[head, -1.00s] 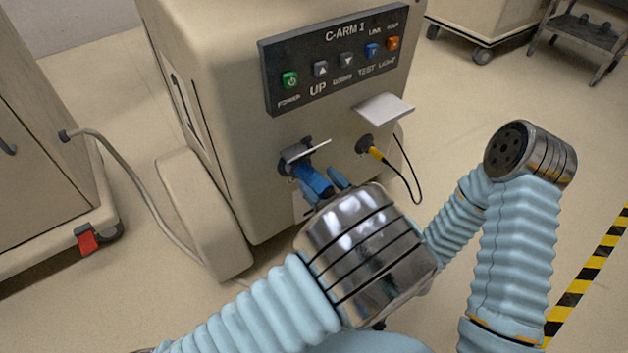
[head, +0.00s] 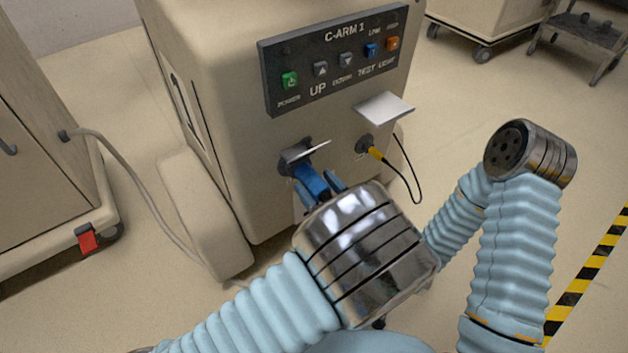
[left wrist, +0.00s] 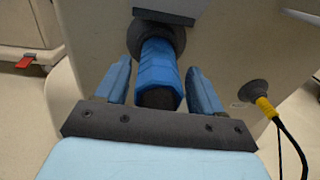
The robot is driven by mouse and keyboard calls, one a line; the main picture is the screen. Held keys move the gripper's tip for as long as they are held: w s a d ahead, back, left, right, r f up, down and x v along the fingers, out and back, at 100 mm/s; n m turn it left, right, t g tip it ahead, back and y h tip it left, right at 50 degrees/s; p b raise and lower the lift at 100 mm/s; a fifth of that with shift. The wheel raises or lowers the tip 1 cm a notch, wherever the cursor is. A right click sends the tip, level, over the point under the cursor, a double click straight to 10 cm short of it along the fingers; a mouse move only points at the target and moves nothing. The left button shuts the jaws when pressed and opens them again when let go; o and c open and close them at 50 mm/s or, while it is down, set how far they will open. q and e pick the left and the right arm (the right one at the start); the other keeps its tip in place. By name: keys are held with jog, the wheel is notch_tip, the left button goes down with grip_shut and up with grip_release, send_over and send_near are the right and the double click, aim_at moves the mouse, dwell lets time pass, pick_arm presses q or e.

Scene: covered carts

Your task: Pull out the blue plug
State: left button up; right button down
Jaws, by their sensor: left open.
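The blue plug (head: 312,181) sits in a dark round socket (head: 291,160) on the front of the beige C-ARM 1 cart (head: 232,95). The socket's hinged lid (head: 308,152) stands open above it. My left gripper (head: 318,187) is open, with one blue finger on each side of the plug. In the left wrist view the plug (left wrist: 157,72) lies between the two fingers of the left gripper (left wrist: 159,72), with a visible gap on both sides. The plug's dark rear end points toward the palm.
A yellow plug (head: 375,153) with a black cable sits in another socket to the right, under an open lid (head: 385,107). A button panel (head: 335,60) is above. A grey cable (head: 130,185) hangs at left beside another cart (head: 45,170).

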aim_at(317, 199)
pick_arm(q)
jog(key=shift+w+a+r+n+g+y, duration=0.1)
jog(key=shift+w+a+n+y, duration=0.1)
jog(key=shift+a, duration=0.4)
jog(key=shift+w+a+r+n+g+y, duration=0.1)
jog(key=shift+a+r+y, duration=0.1)
jog(key=shift+a, duration=0.35)
jog(key=shift+w+a+r+n+g+y, duration=0.1)
jog(key=shift+w+a+y, duration=0.1)
jog(key=shift+a, duration=0.4)
jog(key=shift+c, duration=0.3)
grip_shut()
jog(key=shift+f+p+v, duration=0.2)
jog(key=shift+p+v, duration=0.4)
jog(key=shift+v, duration=2.45)
